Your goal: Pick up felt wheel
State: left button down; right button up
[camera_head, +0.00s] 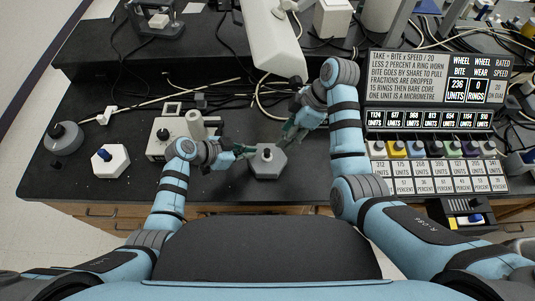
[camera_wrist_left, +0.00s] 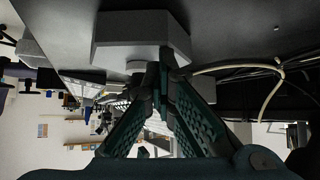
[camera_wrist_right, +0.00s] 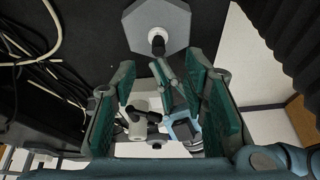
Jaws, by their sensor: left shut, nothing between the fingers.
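No object can be told for certain as the felt wheel. A grey hexagonal block (camera_head: 268,163) with a short knob on top stands on the black bench between my grippers. It also shows in the left wrist view (camera_wrist_left: 140,35) and the right wrist view (camera_wrist_right: 158,22). My left gripper (camera_head: 243,151) is shut and empty at the block's left side; in its wrist view the fingertips (camera_wrist_left: 160,80) meet close to the block, contact unclear. My right gripper (camera_head: 288,132) is open and empty, just beyond and right of the block; its spread fingers (camera_wrist_right: 165,100) show in the right wrist view.
A white hexagonal block with a blue-topped piece (camera_head: 110,160) and a grey round device (camera_head: 63,138) stand at left. A beige box (camera_head: 170,138) stands behind my left gripper. Several coloured slots (camera_head: 430,149) with number labels lie at right, below a sign (camera_head: 435,78). Cables cross the back.

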aim_at(269, 151)
jog(key=shift+n, duration=0.5)
jog(key=x, duration=1.1)
jog(key=shift+w+a, duration=0.2)
jog(key=shift+a, duration=0.15)
grip_shut()
